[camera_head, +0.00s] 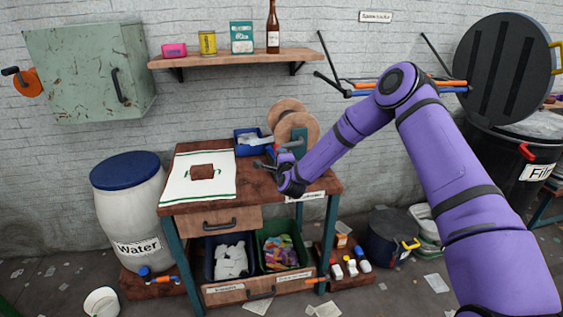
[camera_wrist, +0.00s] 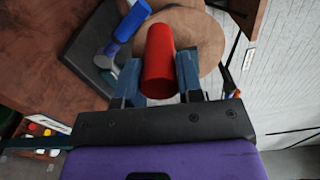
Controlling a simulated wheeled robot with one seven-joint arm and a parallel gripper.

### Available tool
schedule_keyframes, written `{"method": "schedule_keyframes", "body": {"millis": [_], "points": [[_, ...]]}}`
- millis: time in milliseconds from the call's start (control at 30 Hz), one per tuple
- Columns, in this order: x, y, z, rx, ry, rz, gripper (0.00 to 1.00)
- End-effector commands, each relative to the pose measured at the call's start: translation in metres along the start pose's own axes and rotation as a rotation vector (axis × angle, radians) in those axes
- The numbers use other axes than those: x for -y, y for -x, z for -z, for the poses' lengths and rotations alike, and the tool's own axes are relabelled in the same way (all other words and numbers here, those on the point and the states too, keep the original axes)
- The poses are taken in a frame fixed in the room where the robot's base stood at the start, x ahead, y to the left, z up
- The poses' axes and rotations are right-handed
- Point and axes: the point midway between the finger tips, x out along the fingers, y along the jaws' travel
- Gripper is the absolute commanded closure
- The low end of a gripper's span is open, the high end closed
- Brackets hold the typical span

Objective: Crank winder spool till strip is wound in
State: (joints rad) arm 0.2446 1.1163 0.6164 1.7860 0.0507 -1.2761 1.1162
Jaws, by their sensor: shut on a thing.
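The winder spool has two round tan wooden discs (camera_head: 297,129) on a blue-green stand at the table's back right. In the wrist view a disc (camera_wrist: 205,42) fills the space behind my fingers. My gripper (camera_head: 276,160) is beside the spool's near side. In the wrist view my gripper (camera_wrist: 159,80) is shut on the red crank handle (camera_wrist: 159,55), with a blue finger on each side. A blue-handled part (camera_wrist: 132,20) with a grey metal end lies beside it on a dark base. I cannot make out the strip. My gripper partly hides the crank.
The wooden table (camera_head: 256,180) holds a white green-edged cloth (camera_head: 180,190) with a brown block and a blue tray (camera_head: 241,148). A shelf (camera_head: 235,58) hangs above. A water barrel (camera_head: 135,215) stands left; a dark bin (camera_head: 510,160) stands right.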

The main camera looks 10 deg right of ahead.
Motion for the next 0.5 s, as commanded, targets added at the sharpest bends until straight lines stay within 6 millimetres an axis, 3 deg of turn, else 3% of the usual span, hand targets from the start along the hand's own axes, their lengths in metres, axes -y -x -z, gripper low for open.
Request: {"method": "schedule_keyframes", "body": {"millis": [500], "points": [[0.026,0.001,-0.002,0.0,-0.258,0.0,1.0]]}}
